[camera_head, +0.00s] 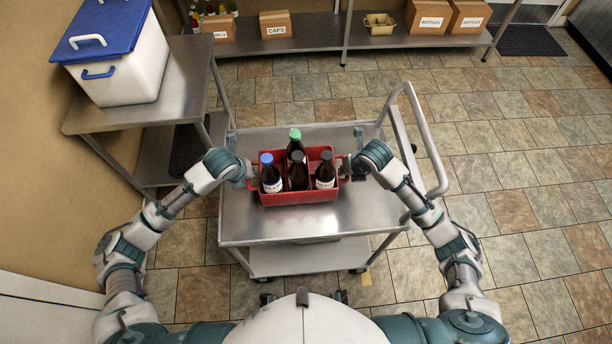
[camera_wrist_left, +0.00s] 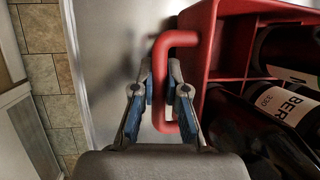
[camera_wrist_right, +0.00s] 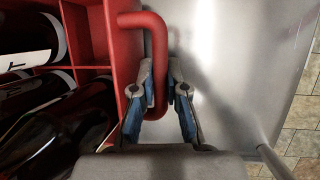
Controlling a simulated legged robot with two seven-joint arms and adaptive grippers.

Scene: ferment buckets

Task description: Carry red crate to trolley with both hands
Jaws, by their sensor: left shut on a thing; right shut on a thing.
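The red crate (camera_head: 300,197) is over the top of the steel trolley (camera_head: 240,222) in the head view. It looks level; I cannot tell whether it touches the trolley top. Several dark bottles stand in it, one with a blue cap (camera_head: 267,160) and one with a green cap (camera_head: 295,135). My left gripper (camera_wrist_left: 160,88) is shut on the crate's left handle (camera_wrist_left: 176,40). My right gripper (camera_wrist_right: 160,82) is shut on the crate's right handle (camera_wrist_right: 142,20). Steel trolley surface shows beneath both handles in the wrist views.
The trolley's push handle (camera_head: 428,145) rises on its right side, close to my right arm. A steel table (camera_head: 182,85) with a blue-lidded white box (camera_head: 115,55) stands at the left. A shelf with cardboard boxes (camera_head: 275,24) is at the back. Tiled floor at the right is clear.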

